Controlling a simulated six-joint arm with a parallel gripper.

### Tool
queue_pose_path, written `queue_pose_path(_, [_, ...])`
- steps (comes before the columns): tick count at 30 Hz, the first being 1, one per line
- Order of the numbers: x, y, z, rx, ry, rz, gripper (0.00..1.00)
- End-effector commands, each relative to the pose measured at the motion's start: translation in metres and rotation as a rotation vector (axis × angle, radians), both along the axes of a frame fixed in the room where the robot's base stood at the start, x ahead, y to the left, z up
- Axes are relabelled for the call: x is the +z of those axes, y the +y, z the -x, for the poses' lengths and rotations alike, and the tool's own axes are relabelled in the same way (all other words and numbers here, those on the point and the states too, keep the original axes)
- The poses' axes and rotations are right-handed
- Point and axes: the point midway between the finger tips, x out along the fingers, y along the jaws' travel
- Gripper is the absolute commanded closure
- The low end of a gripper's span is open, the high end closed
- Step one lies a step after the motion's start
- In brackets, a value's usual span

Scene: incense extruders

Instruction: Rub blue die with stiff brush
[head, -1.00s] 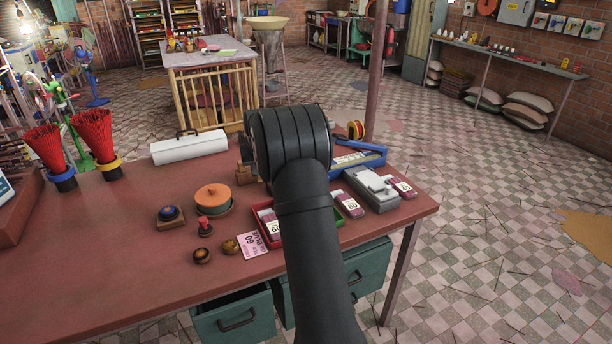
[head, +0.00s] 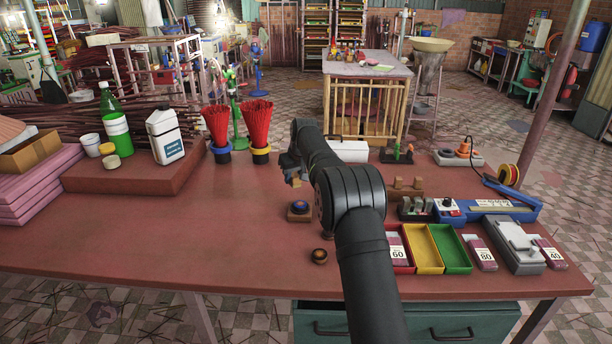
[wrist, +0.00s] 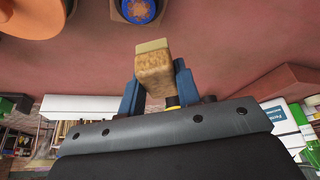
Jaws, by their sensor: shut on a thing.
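The blue die (head: 299,206) sits in a square wooden holder (head: 299,216) on the red-brown table, left of my arm. In the wrist view the patterned blue face of the die (wrist: 138,10) shows at the top edge, partly cut off. My gripper (head: 292,166) is above and slightly behind it. It is shut on a tan block-shaped brush (wrist: 153,72), with a blue finger on each side. The brush's pale end (wrist: 152,46) points toward the die, with a gap between. The brush (head: 302,182) is only partly visible in the head view.
A round brown piece (head: 319,256) lies in front of the holder. Red, yellow (head: 424,248) and green trays stand right of my arm. Two red bundles in cups (head: 257,127) stand behind left. A white jug (head: 164,136) and green bottle (head: 115,126) stand farther left. The front-left table is clear.

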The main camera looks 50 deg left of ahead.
Motion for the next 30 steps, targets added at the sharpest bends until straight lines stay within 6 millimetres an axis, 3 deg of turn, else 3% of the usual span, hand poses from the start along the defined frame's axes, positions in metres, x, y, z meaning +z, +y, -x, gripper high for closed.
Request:
queue_pose_path(15, [-0.049, -0.001, -0.001, -0.003, 0.001, 0.001, 0.96])
queue_pose_path(30, [-0.055, -0.001, -0.001, -0.003, 0.000, 0.001, 0.96])
